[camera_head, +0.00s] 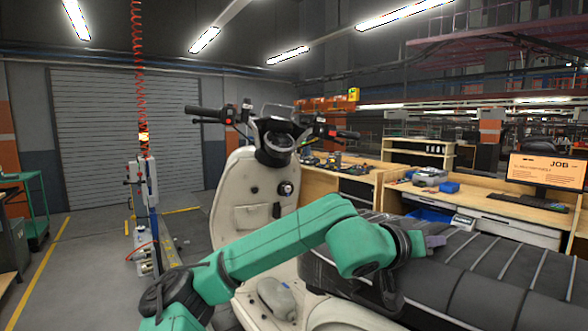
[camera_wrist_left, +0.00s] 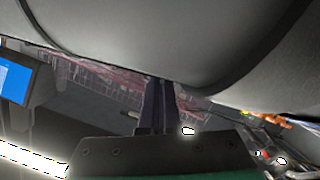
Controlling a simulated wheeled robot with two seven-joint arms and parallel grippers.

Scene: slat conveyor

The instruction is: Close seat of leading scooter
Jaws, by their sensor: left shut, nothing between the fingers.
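The scooter (camera_head: 240,188) is cream, with its handlebars and front shield facing me in the head view. Its dark ribbed seat (camera_head: 486,262) with pale piping lies long and low at the lower right. My left arm crosses in front of the scooter. My left gripper (camera_head: 434,241) is shut and empty over the seat's upper surface. In the left wrist view the shut fingers (camera_wrist_left: 155,105) are close to the smooth grey seat surface (camera_wrist_left: 170,40); I cannot tell whether they touch it. The seat's latch edge is hidden. My right gripper is not in view.
A wooden workbench (camera_head: 480,193) with a monitor (camera_head: 546,172) stands behind the seat. A tool post (camera_head: 146,205) with a red coiled hose (camera_head: 138,60) stands at the left. A green cart (camera_head: 36,205) is at the far left. Open floor lies between them.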

